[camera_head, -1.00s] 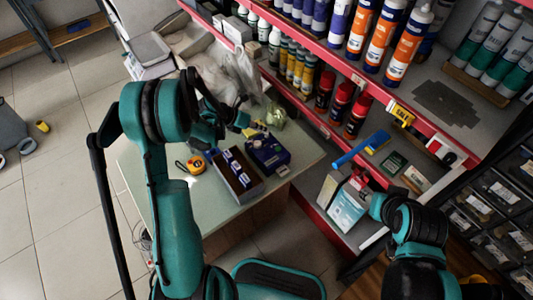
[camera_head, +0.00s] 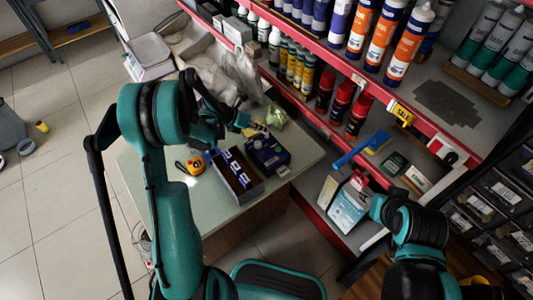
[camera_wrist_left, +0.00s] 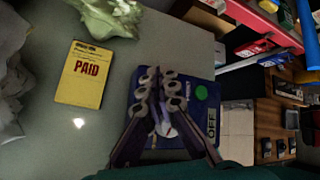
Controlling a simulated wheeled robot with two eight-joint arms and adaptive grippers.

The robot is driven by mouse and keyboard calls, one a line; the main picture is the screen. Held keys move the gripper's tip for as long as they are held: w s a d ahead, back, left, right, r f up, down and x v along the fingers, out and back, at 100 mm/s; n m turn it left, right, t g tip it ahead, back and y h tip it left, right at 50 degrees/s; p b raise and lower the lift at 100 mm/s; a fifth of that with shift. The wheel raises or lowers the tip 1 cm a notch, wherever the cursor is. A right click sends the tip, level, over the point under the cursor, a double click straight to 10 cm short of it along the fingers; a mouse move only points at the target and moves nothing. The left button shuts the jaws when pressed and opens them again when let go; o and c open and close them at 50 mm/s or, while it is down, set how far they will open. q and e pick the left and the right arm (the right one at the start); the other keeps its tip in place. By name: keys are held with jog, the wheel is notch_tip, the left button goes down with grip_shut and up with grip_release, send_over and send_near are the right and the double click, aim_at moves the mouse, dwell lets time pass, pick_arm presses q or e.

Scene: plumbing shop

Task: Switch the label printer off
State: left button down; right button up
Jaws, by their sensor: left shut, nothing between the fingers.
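The label printer (camera_head: 267,153) is a dark blue box on the pale green table, in the middle of the head view. In the left wrist view the blue printer (camera_wrist_left: 206,108) lies under my fingers, with a round green spot (camera_wrist_left: 201,92) and the word OFF on its right side. My left gripper (camera_wrist_left: 160,92) is shut and empty, with its fingers over the printer's top and hiding its middle. I cannot tell whether they touch it. In the head view my left gripper (camera_head: 241,120) is small and close behind the printer. My right arm shows at the right, without its fingers.
A dark box with blue-and-white packs (camera_head: 236,174) stands beside the printer, with a yellow tape measure (camera_head: 190,166) to its left. A yellow PAID pad (camera_wrist_left: 82,75) and a crumpled greenish bag (camera_wrist_left: 105,15) lie near. Red-edged shelves with bottles rise behind the table.

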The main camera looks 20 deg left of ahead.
pick_arm(q)
jog(key=shift+r+p, duration=1.85)
jog(key=shift+r, duration=1.2)
